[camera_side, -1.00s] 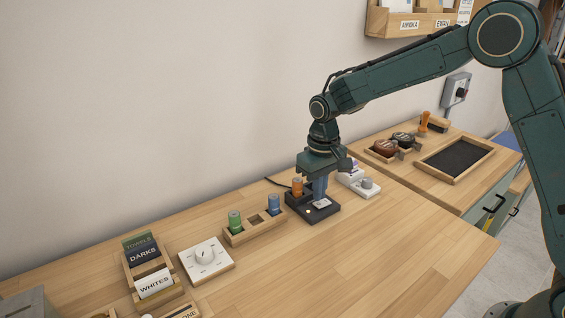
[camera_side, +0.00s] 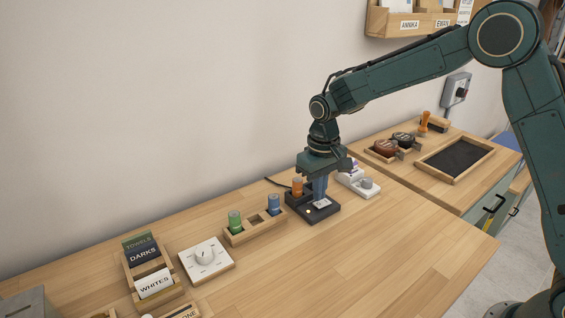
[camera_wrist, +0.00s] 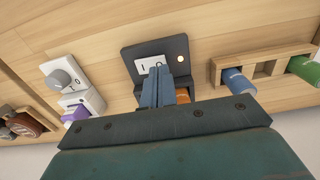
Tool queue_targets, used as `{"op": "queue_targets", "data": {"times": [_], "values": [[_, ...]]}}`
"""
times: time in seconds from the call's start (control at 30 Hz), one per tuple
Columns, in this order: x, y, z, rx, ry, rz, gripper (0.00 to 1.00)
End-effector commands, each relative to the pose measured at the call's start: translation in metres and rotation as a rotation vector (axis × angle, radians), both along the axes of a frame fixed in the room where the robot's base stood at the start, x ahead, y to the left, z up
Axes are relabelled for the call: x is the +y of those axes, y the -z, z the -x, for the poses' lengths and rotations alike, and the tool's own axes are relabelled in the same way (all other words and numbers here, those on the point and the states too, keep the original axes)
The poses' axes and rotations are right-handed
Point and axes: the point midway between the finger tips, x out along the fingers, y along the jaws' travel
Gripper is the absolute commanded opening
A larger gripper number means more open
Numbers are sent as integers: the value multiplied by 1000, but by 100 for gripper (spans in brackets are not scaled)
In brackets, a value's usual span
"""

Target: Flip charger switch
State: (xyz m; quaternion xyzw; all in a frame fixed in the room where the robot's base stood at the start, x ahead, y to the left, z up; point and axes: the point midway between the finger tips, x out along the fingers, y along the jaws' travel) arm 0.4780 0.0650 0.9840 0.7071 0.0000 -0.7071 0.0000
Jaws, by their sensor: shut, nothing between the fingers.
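The charger (camera_side: 308,211) is a dark box on the wooden bench, with an orange battery (camera_side: 297,186) standing in it. On its top is a white switch plate (camera_side: 323,204), which also shows in the wrist view (camera_wrist: 149,64) with marks on it. A small pale round light (camera_wrist: 180,58) sits beside the plate. My gripper (camera_side: 320,198) is shut and empty, pointing down with its blue fingertips (camera_wrist: 158,74) at the switch plate. The fingertips cover part of the plate, so the switch's position and any contact are hidden.
A wooden holder (camera_side: 253,236) with a green and a blue battery stands left of the charger. A white device (camera_side: 359,184) with a grey knob stands close on the right. A white dial box (camera_side: 206,260) is farther left. The bench front is clear.

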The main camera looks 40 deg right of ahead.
Motion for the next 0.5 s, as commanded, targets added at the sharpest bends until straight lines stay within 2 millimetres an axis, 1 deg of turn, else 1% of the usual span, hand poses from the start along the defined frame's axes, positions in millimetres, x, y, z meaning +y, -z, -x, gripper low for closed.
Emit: {"op": "queue_targets", "data": {"times": [0.5], "values": [[0,4,0,1,0,0,0]]}}
